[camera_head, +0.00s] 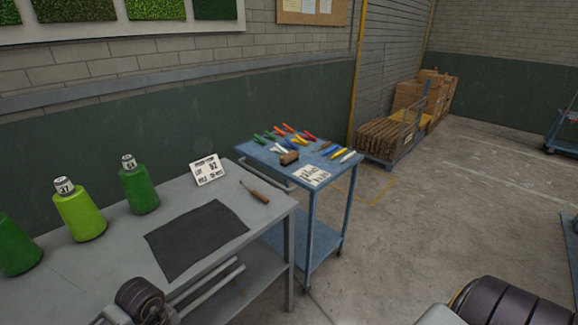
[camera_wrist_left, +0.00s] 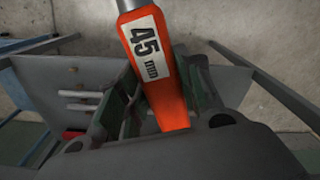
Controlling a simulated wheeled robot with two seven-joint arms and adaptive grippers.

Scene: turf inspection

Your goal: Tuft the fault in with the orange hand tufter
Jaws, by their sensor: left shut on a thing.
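The orange hand tufter (camera_wrist_left: 172,108) is in the left wrist view, with a white label reading "45 mm" on its handle and a grey shaft running out at the top. My left gripper (camera_wrist_left: 160,92) is shut on this handle, its dark fingers on either side. The tufter's working end is outside the view. In the head view neither gripper shows, only parts of my arms at the bottom edge. A dark flat mat (camera_head: 196,240) lies on the grey table (camera_head: 95,285); I cannot make out a fault on it.
Green yarn cones (camera_head: 138,186) stand at the table's left and back. A white sign (camera_head: 208,170) and a brown-handled tool (camera_head: 255,192) are on the table too. A blue trolley (camera_head: 262,157) beside it holds several coloured tools and a brown block (camera_head: 289,158).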

